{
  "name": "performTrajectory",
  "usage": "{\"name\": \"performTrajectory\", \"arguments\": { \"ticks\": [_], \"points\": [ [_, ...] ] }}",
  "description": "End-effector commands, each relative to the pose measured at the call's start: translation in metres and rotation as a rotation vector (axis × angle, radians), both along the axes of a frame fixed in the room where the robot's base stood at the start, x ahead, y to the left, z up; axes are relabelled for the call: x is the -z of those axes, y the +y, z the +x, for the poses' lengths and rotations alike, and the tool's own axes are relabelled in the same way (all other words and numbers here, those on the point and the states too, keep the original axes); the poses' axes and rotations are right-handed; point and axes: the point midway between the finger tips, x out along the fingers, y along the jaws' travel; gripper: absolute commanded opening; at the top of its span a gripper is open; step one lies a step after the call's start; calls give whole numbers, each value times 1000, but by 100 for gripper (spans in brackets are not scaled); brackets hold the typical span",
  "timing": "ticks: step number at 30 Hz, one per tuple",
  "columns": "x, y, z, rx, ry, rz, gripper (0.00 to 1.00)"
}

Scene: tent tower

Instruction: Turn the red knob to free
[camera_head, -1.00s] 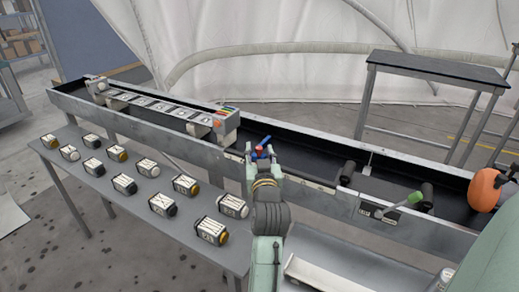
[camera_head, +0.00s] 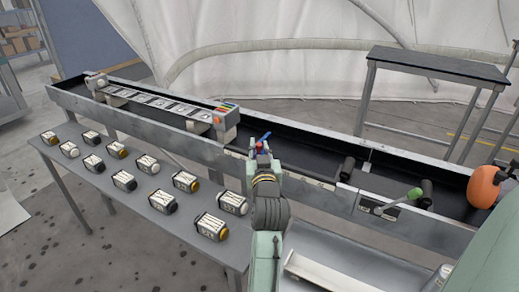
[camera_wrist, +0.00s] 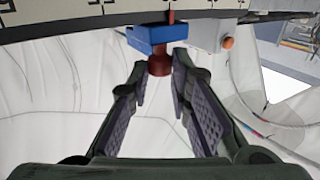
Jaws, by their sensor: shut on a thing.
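The red knob (camera_wrist: 160,65) shows in the wrist view just below a blue block (camera_wrist: 155,37), at the top middle. The fingers of my gripper (camera_wrist: 160,78) stand on both sides of the knob, with their tips at it. In the head view the red knob (camera_head: 260,146) and a small blue part beside it sit at the conveyor's near rail, at the tip of my gripper (camera_head: 261,153). My gripper is shut on the knob. Its fingers partly hide the knob in the head view, and I cannot read any marking for its position.
The long conveyor trough (camera_head: 320,185) runs across the view. A green-handled lever (camera_head: 413,194) and an orange round object (camera_head: 485,187) are at right.

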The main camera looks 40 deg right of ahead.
Motion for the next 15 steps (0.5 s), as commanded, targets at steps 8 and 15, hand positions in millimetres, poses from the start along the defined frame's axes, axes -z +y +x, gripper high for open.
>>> {"name": "performTrajectory", "arguments": {
  "ticks": [8,15],
  "points": [
    [4,-3,-1,-35,2,4,0],
    [7,-8,-2,-201,0,2,0]
  ]
}}
